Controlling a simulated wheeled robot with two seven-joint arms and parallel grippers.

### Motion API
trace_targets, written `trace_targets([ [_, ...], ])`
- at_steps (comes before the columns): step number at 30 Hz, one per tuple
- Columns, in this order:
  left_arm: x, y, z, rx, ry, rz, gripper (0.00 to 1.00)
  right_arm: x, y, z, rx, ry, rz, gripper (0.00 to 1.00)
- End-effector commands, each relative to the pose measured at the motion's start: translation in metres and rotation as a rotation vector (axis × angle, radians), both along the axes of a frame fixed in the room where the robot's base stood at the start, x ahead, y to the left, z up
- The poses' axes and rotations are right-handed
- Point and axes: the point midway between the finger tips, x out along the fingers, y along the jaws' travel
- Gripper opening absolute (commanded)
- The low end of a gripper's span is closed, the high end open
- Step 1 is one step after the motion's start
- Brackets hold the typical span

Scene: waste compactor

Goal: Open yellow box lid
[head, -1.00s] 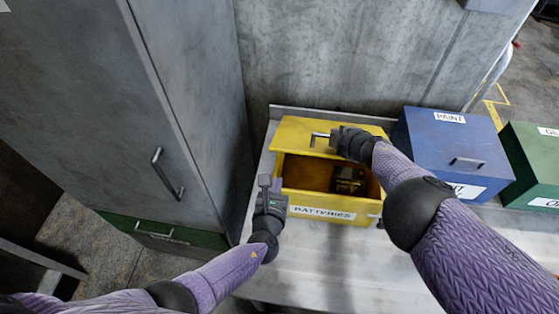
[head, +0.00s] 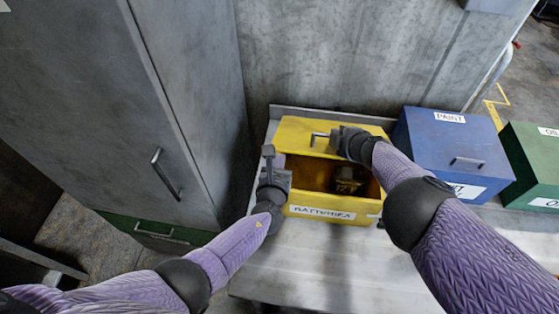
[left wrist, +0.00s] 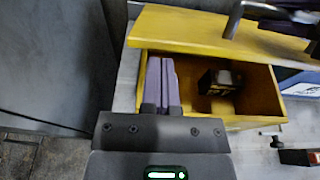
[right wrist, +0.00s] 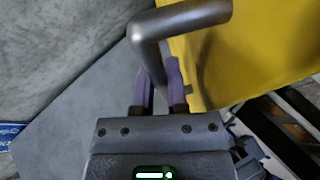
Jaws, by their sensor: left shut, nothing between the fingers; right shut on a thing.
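The yellow box (head: 350,214), labelled BATTERIES, stands on the bench with its lid (head: 296,130) raised and its inside showing. The lid's metal handle (head: 317,135) shows near its middle, and it also crosses the right wrist view (right wrist: 190,18). My right gripper (head: 337,140) is shut on this handle. My left gripper (head: 275,160) is shut and empty at the box's left side, just below the lid. Its closed purple fingers (left wrist: 162,70) show beside the opening in the left wrist view; whether they touch the box I cannot tell.
A dark battery-like object (head: 349,177) lies inside the box. A blue PAINT box (head: 445,150) and a green box (head: 535,160) stand to the right. A tall grey cabinet (head: 120,90) is on the left. The bench front (head: 330,265) is clear.

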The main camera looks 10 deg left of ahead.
Motion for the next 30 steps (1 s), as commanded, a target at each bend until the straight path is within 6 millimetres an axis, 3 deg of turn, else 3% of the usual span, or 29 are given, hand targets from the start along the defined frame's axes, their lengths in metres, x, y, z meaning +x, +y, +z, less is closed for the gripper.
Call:
trace_targets([
  [16,0.011,-0.001,0.021,-0.001,-0.013,0.001,0.0,-0.002,0.0,-0.003,-0.002,0.006,0.002,0.0],
  [17,0.011,-0.001,0.021,-0.001,-0.014,0.001,0.0,-0.002,0.0,-0.003,-0.002,0.006,0.002,0.24],
  [18,0.011,-0.001,0.021,-0.001,-0.015,0.001,0.0,-0.002,0.0,-0.003,-0.002,0.006,0.002,0.32],
  [26,0.011,0.0,0.021,0.0,-0.015,0.002,0.0,-0.002,0.004,0.0,0.02,0.012,0.022,0.32],
  [30,0.011,-0.001,0.021,-0.001,-0.014,0.001,0.0,-0.009,0.03,0.017,0.151,0.087,0.153,0.32],
])
